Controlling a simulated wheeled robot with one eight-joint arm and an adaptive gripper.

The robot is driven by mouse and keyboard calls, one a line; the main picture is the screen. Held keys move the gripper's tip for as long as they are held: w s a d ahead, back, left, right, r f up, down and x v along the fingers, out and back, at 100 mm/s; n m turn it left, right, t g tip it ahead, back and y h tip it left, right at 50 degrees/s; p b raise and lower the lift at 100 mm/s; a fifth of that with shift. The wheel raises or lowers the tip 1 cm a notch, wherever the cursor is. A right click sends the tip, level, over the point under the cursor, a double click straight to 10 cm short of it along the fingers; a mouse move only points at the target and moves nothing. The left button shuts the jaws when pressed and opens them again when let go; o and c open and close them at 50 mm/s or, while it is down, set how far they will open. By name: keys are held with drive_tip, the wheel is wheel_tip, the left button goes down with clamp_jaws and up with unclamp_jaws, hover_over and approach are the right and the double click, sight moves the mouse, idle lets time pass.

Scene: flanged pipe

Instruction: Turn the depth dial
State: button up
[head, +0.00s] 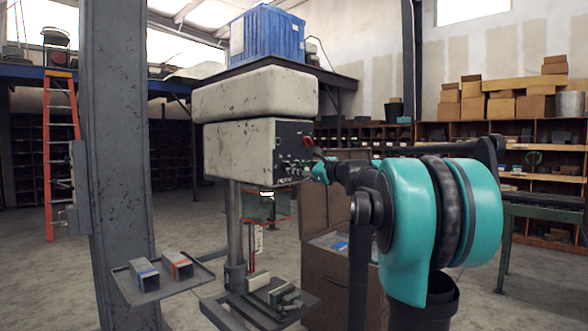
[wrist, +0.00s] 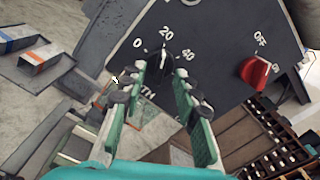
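The depth dial (wrist: 165,62) is a black knob on the dark, tilted panel in the wrist view. The marks 0, 20 and 40 show around it, and a label ending in "TH" is partly hidden by a finger. Its pointer appears to face up near the 20. My gripper (wrist: 160,76) has its two green fingers spread, one on each side of the dial. I cannot tell whether the fingertips touch it. In the head view, my gripper (head: 320,171) is at the panel of the pale drill press (head: 240,152), and the dial is too small to make out.
A red OFF/ON switch (wrist: 256,72) sits right of the dial on the same panel. A side tray (head: 145,290) with two metal pieces stands left of the press. A grey column (head: 115,160) rises farther left. A brown cabinet (head: 325,255) stands below the panel.

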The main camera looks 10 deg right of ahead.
drive_tip(key=shift+x, duration=0.85)
clamp_jaws()
drive_tip(key=shift+n, duration=0.3)
drive_tip(key=n, duration=1.1)
drive_tip(key=shift+n, duration=0.3)
